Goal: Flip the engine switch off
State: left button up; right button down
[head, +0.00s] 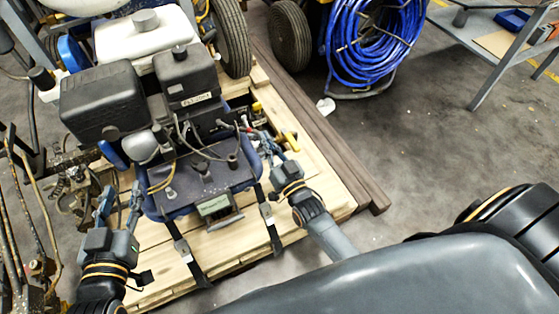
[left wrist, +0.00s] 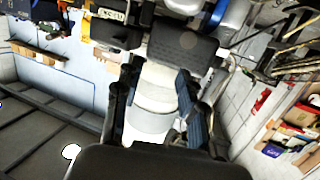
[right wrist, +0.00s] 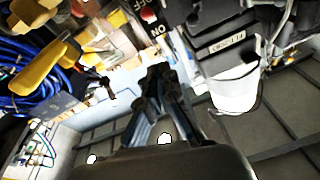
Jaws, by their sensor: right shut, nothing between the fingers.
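The line striper's engine (head: 95,100) stands on a wooden pallet in the head view, with black housings and a white tank. In the right wrist view a black switch plate (right wrist: 155,18) with a white "ON" label, an "OFF" label and some red shows at the top edge. The switch's position cannot be read. My right gripper (right wrist: 155,75) is shut and empty, its tips below the plate in that view. In the head view it (head: 266,150) is at the engine's right side. My left gripper (head: 118,203) is open and empty, left of the machine's front plate.
A yellow handle (head: 292,141) is close to my right gripper, with hoses and cables around it. A blue hose reel (head: 365,45) stands at the back. A metal table (head: 490,45) is at the far right.

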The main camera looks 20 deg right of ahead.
pick_arm(q)
jog(key=f, duration=0.1)
jog(key=s+f+g, duration=0.1)
jog(key=a+f+g, duration=0.1)
jog(key=f, duration=0.1)
jog(key=shift+s+y+p, duration=0.2)
jog(key=shift+y+p, duration=0.1)
jog(key=shift+y, duration=0.1)
pick_arm(e)
jog(key=f+v, duration=0.1)
jog(key=v, duration=0.5)
jog(key=shift+f, duration=0.25)
pick_arm(q)
jog(key=shift+r, duration=0.1)
